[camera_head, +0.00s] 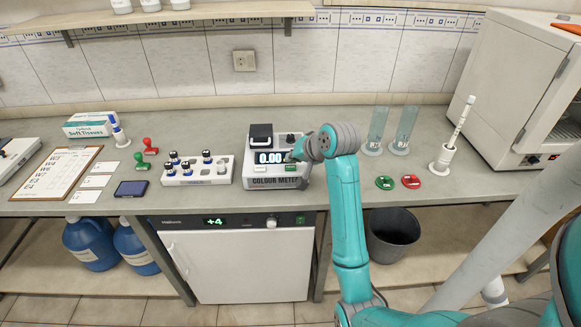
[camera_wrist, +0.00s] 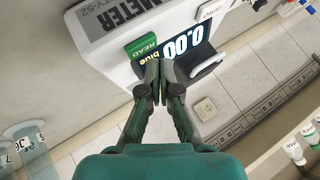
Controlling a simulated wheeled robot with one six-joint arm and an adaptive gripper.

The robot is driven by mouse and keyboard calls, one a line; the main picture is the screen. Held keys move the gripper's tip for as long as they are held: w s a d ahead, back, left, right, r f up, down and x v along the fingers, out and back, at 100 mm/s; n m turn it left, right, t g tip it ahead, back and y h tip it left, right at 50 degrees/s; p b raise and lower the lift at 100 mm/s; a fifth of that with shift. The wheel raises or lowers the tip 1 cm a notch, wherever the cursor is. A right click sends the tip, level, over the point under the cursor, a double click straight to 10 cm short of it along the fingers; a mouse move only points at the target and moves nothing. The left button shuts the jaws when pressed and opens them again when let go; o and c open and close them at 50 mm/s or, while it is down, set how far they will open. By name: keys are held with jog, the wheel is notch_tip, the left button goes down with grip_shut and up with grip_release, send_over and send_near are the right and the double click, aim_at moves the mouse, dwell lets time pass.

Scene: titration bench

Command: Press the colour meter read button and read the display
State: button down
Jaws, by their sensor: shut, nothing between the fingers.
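The colour meter (camera_head: 273,184) is a pale box on the bench with a dark display (camera_head: 270,157) reading 0.00. In the wrist view the display (camera_wrist: 183,47) is upside down and shows 0.00, with a small yellow word that looks like "blue". The green READ button (camera_wrist: 141,47) sits beside the display; it also shows at the meter's front right in the head view (camera_head: 290,167). My gripper (camera_wrist: 159,66) is shut and empty, its tips close to the button and display. I cannot tell whether they touch the meter. In the head view my arm's end partly covers the meter's right side.
A rack of dark-capped vials (camera_head: 197,178) stands left of the meter. Glass cylinders (camera_head: 402,138) stand right behind my arm, near green (camera_head: 385,183) and red (camera_head: 411,181) discs. A small fridge (camera_head: 238,262) sits below the bench. The bench between rack and meter is narrow.

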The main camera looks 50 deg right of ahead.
aim_at(292, 168)
jog(key=shift+f, duration=0.15)
jog(key=shift+f, duration=0.3)
jog(key=shift+f, duration=0.45)
dwell(0.9)
dwell(0.4)
jog(key=shift+r, duration=0.9)
jog(key=shift+r, duration=0.1)
jog(key=shift+r, duration=2.4)
